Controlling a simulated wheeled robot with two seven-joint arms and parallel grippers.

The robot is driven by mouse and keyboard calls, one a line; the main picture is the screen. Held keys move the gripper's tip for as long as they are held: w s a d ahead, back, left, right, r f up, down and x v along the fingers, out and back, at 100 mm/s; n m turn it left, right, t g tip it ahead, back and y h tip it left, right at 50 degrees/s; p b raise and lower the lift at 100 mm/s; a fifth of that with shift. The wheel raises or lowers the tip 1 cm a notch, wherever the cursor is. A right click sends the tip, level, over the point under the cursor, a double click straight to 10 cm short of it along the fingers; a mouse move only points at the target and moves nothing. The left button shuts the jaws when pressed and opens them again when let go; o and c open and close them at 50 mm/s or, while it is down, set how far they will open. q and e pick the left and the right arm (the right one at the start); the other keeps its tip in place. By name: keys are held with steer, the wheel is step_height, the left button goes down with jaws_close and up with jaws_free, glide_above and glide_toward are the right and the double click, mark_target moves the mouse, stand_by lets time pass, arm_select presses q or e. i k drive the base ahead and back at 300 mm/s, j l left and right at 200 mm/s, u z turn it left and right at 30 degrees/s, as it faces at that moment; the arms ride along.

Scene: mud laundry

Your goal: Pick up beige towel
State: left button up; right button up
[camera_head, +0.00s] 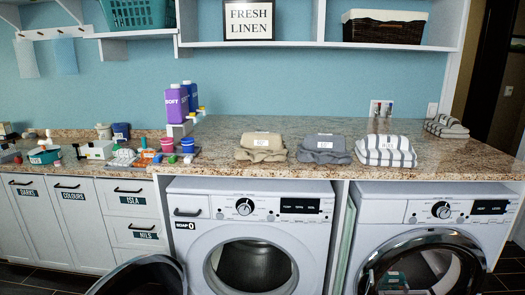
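The beige towel (261,147) lies folded on the granite counter (240,127), above the left washing machine. A small pale label sits on its top. A grey folded towel (324,149) lies just to its right, with a small gap between them. A white and grey striped folded towel (385,151) lies further right. Neither of my grippers shows in the head view.
Two front-loading machines stand below, the left one (208,211) and the right one (400,208), both with doors swung open. Purple and blue bottles (177,105) and several small items crowd the counter's left. Another striped towel (446,126) lies far right. Counter behind the towels is clear.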

mark_target(257, 147)
steer(key=i+l+u, duration=0.1)
steer(key=u, duration=0.35)
steer(key=i+l+u, duration=0.2)
steer(key=u, duration=0.25)
steer(key=i+l+u, duration=0.1)
steer(key=u, duration=0.3)
steer(key=l, duration=0.1)
